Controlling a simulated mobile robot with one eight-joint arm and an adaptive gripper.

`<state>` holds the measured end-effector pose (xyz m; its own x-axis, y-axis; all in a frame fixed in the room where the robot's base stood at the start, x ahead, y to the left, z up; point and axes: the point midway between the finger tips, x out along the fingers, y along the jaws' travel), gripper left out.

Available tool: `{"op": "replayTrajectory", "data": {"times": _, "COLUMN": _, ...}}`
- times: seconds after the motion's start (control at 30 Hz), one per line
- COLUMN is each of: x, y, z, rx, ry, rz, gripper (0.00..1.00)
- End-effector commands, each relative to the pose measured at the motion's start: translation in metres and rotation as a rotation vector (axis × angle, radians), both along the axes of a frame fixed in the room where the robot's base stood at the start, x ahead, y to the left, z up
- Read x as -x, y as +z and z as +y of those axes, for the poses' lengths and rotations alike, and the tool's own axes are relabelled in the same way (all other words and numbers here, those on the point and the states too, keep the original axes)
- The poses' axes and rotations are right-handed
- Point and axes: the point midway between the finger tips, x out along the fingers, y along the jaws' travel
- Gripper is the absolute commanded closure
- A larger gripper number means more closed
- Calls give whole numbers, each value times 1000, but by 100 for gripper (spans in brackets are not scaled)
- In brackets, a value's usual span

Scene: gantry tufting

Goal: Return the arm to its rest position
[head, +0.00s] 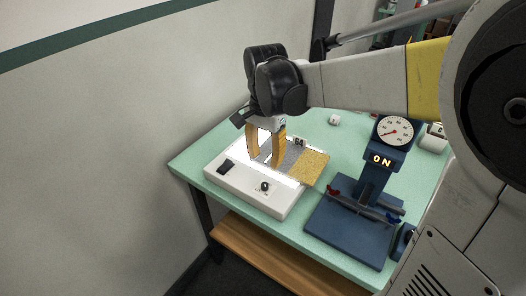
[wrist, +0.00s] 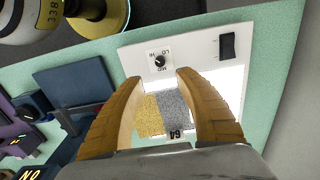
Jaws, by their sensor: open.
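My gripper (head: 266,148) has two tan fingers and hangs at the end of my arm above the white light box on the table. In the wrist view my gripper (wrist: 157,92) is open, with its fingers apart and nothing held between them. Below it lies the white box (head: 232,184) with a lit top, a black switch and a knob. In the wrist view, the box (wrist: 195,52) shows a gold and grey swatch (wrist: 165,113) marked 64, lying between and below the fingers. The gold part of the swatch (head: 311,167) also shows in the head view.
The box stands on a pale green table (head: 198,157) beside a wall (head: 80,150). A dark blue stand (head: 349,222) with a dial (head: 395,131) and a lit ON sign is to the right. A small white block (head: 334,119) lies behind. A wooden shelf (head: 262,255) is below.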

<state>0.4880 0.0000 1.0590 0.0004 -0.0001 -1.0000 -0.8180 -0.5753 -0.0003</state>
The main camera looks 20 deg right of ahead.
Motion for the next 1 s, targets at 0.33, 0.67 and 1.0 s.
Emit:
{"op": "replayTrajectory", "data": {"times": 0.33, "x": 0, "y": 9, "z": 0, "rx": 0, "ry": 0, "rz": 0, "gripper": 59}}
{"op": "replayTrajectory", "data": {"times": 0.67, "x": 7, "y": 13, "z": 0, "rx": 1, "ry": 36, "rz": -24, "gripper": 59}}
{"op": "replayTrajectory", "data": {"times": 1.0, "x": 81, "y": 38, "z": 0, "rx": 92, "ry": 523, "rz": -337, "gripper": 59}}
